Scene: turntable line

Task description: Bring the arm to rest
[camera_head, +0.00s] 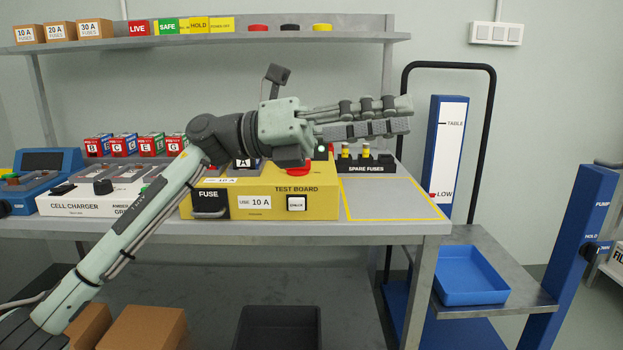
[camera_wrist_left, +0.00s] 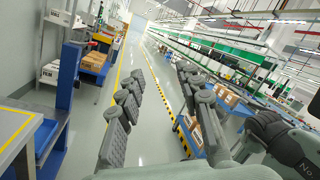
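My left arm reaches up from the lower left of the head view, in front of the workbench. Its gripper (camera_head: 406,114) points right, held above the bench and in front of the yellow test board (camera_head: 265,204) and the spare fuses block (camera_head: 366,168). In the left wrist view, the two fingers of this gripper (camera_wrist_left: 160,74) stand apart with nothing between them, and the floor shows through the gap. My right gripper is not seen in either view.
A cell charger (camera_head: 95,205) stands on the bench at left. A yellow-outlined area (camera_head: 392,200) at the bench's right is bare. A blue tray (camera_head: 470,276) sits on a lower metal platform beside a blue post (camera_head: 575,255). A shelf (camera_head: 230,39) runs above the bench.

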